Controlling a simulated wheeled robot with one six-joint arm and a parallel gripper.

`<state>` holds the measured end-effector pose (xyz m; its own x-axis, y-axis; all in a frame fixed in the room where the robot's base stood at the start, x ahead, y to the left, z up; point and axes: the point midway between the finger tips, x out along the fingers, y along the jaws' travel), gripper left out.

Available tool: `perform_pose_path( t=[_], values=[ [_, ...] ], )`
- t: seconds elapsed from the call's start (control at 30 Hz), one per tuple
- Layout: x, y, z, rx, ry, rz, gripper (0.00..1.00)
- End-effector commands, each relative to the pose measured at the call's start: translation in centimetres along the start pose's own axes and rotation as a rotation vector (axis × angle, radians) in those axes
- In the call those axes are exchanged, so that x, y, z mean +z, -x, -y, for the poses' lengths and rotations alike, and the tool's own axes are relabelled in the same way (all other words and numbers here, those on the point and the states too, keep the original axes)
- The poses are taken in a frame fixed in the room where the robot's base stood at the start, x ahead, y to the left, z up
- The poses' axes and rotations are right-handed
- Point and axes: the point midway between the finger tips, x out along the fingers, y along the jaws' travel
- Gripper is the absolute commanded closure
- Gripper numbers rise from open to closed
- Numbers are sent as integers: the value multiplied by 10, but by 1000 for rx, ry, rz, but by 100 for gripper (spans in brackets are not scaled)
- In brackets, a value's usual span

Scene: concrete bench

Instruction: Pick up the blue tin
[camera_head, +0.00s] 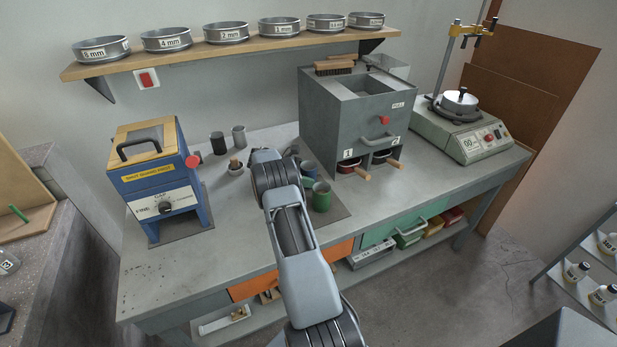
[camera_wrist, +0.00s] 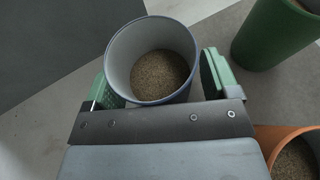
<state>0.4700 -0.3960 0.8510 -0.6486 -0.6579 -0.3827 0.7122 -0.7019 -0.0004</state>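The blue tin (camera_wrist: 118,62) stands upright in the wrist view with its mouth towards the camera, holding brown grainy material. My gripper (camera_wrist: 160,85) is open around it, one green-padded finger on each side. A narrow gap shows between the tin and the right finger; the left finger is very close to the wall, and contact there is unclear.
A green tin (camera_wrist: 275,35) stands close on the right, and an orange tin (camera_wrist: 280,132) at lower right. The green tin (camera_head: 321,197) also shows in the head view. The grey splitter box (camera_head: 340,115) stands behind; the blue crusher (camera_head: 165,185) is left.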

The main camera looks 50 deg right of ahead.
Motion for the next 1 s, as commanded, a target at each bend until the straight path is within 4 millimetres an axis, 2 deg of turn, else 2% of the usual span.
perform_pose_path(
  t=[0.07,0.57,0.83,1.0],
  values=[
    [0,0,0,0,0,0,27],
    [0,0,0,0,0,0,74],
    [2,1,0,1,-2,0,74],
    [12,5,0,1,-4,0,74]
  ],
)
